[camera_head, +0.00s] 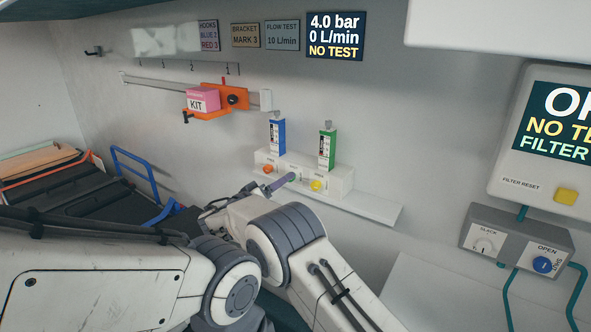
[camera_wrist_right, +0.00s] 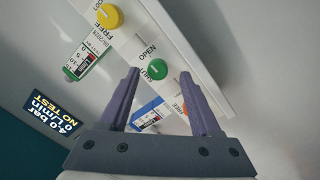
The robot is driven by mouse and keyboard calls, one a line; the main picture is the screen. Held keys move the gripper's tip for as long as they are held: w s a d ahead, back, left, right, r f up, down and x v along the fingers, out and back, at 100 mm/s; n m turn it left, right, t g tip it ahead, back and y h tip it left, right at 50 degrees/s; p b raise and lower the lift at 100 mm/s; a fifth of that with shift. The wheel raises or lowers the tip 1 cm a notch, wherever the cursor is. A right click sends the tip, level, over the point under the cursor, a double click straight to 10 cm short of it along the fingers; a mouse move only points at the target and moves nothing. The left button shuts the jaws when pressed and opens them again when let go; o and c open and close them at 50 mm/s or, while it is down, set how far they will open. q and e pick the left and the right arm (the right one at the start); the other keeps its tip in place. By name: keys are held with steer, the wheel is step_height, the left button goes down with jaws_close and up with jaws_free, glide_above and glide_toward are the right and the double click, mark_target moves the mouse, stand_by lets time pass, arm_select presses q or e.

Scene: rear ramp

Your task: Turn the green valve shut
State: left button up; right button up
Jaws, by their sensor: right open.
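The green valve (camera_wrist_right: 158,69) is a small round knob on a white block, with OPEN and SHUT printed beside it in the right wrist view. My right gripper (camera_wrist_right: 159,77) is open and empty. Its two purple fingers point at the block, and the knob shows between their tips; I cannot tell whether they touch it. In the head view my right gripper (camera_head: 282,182) is in front of the white valve block (camera_head: 340,182), hiding most or all of the green valve. The knob's exact setting is too small to read. My left gripper is out of view.
A yellow knob (camera_head: 316,185) and an orange knob (camera_head: 267,169) flank the green valve's place. Blue (camera_head: 277,137) and green (camera_head: 327,148) canisters stand above. A narrow shelf (camera_head: 380,210) runs below. The wall display (camera_head: 335,36) reads 4.0 bar, 0 L/min, NO TEST.

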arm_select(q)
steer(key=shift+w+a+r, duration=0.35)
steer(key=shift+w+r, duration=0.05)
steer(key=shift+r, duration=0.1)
arm_select(e)
steer(key=shift+x, duration=0.95)
steer(key=shift+d, duration=0.3)
jaws_close()
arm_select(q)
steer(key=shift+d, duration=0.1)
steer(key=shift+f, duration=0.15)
